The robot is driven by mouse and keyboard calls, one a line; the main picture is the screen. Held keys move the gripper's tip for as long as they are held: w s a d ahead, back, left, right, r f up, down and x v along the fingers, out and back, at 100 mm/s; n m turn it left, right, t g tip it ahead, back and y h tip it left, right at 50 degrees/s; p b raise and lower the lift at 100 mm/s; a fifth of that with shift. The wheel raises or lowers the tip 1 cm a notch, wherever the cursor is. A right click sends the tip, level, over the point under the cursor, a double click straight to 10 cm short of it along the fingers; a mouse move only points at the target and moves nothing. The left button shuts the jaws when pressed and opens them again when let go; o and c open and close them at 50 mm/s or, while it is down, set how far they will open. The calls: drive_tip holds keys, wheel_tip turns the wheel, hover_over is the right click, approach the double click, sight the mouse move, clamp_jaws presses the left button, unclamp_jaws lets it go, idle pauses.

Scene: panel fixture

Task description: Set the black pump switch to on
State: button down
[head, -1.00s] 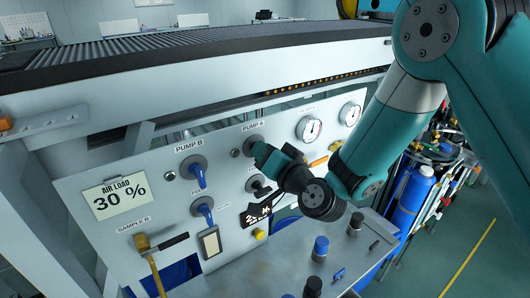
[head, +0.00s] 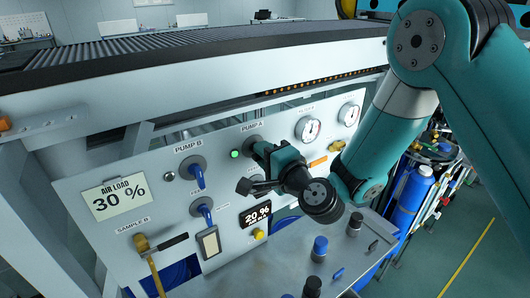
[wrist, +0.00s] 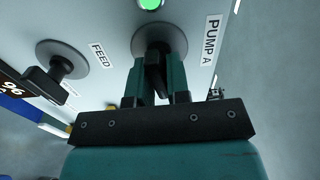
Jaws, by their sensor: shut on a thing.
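The black pump switch (wrist: 156,72) sits on a round grey disc under the PUMP A label. My gripper (wrist: 155,82) is shut on its handle, with a teal finger on each side. In the head view my gripper (head: 262,152) reaches the panel at PUMP A and hides most of the switch; part of its disc (head: 252,142) shows. The handle runs roughly in line with my fingers in the wrist view. A round lamp beside the switch glows green (head: 235,154); it also shows in the wrist view (wrist: 150,3).
The blue PUMP B handle (head: 197,174) and another blue handle (head: 204,211) are to the left. A black FEED handle (wrist: 52,82) is close to my gripper. A display (head: 256,214) reads about 20 %.

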drive_tip(key=shift+w+d+r+m, duration=0.1)
drive_tip(key=shift+w+r+m, duration=0.1)
drive_tip(key=shift+m, duration=0.2)
idle(0.5)
drive_tip(key=c, duration=1.2)
unclamp_jaws()
drive_tip(key=shift+o, duration=0.2)
drive_tip(key=shift+s+f, duration=0.1)
drive_tip(key=shift+f, duration=0.1)
